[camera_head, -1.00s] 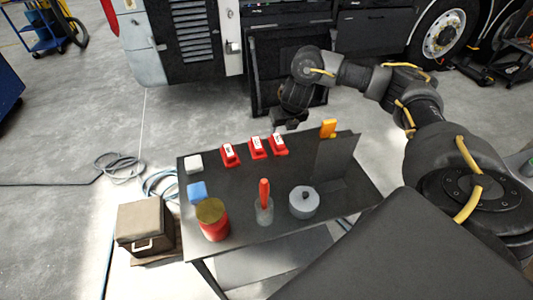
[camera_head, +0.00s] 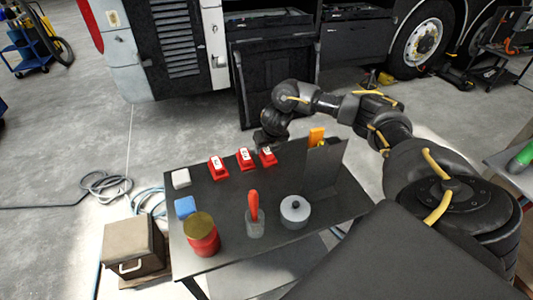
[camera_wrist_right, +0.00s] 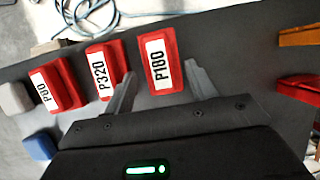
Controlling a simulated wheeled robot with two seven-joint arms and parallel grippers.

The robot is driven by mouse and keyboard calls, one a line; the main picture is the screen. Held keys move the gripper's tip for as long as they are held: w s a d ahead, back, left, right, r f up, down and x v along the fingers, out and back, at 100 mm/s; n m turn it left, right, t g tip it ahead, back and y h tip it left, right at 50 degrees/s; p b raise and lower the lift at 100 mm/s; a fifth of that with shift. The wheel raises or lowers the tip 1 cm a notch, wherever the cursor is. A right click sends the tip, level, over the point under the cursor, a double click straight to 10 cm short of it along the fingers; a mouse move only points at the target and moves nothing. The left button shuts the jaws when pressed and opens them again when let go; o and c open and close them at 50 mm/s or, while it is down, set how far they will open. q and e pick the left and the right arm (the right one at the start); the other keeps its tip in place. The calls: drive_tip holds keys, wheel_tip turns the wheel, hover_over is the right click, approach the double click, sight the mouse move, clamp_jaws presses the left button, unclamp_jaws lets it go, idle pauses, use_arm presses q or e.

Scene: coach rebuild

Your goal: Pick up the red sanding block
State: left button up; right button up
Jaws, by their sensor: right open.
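Three red sanding blocks with white labels stand in a row at the back of the dark table (camera_head: 225,205). The left one (camera_head: 218,172) reads P80 in the wrist view (camera_wrist_right: 68,88). The middle one (camera_head: 246,164) reads P320 there (camera_wrist_right: 118,62). The right one (camera_head: 268,160) appears to read P180 (camera_wrist_right: 160,83). My right gripper (camera_head: 266,140) is open and empty, just above and behind the right block. In the wrist view its fingertips (camera_wrist_right: 160,72) straddle the P180 block in the picture; contact cannot be told. My left gripper is out of view.
A white block (camera_head: 181,178) and a blue block (camera_head: 185,207) lie at the left edge. A red can (camera_head: 202,238), a red-handled tool in a cup (camera_head: 254,215) and a grey round pot (camera_head: 295,212) stand in front. A dark upright holder (camera_head: 325,170) with an orange item (camera_head: 317,136) stands right.

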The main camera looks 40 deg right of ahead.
sight(264, 153)
drive_tip(key=shift+x, duration=1.35)
drive_tip(key=shift+d, duration=0.1)
drive_tip(key=c, duration=0.7)
drive_tip(key=shift+r, duration=0.1)
drive_tip(key=shift+c, duration=0.2)
drive_tip(key=shift+r+b, duration=0.3)
drive_tip(key=shift+r, duration=0.2)
drive_tip(key=r, duration=0.1)
drive_tip(key=a+r, duration=0.1)
drive_tip(key=r, duration=0.2)
drive_tip(key=shift+s+a, duration=0.2)
drive_tip(key=shift+a, duration=0.15)
drive_tip(key=s+a+r+p, duration=0.4)
drive_tip(key=a+r, duration=0.4)
drive_tip(key=a, duration=0.3)
drive_tip(key=shift+s+a, duration=0.2)
drive_tip(key=shift+s, duration=0.15)
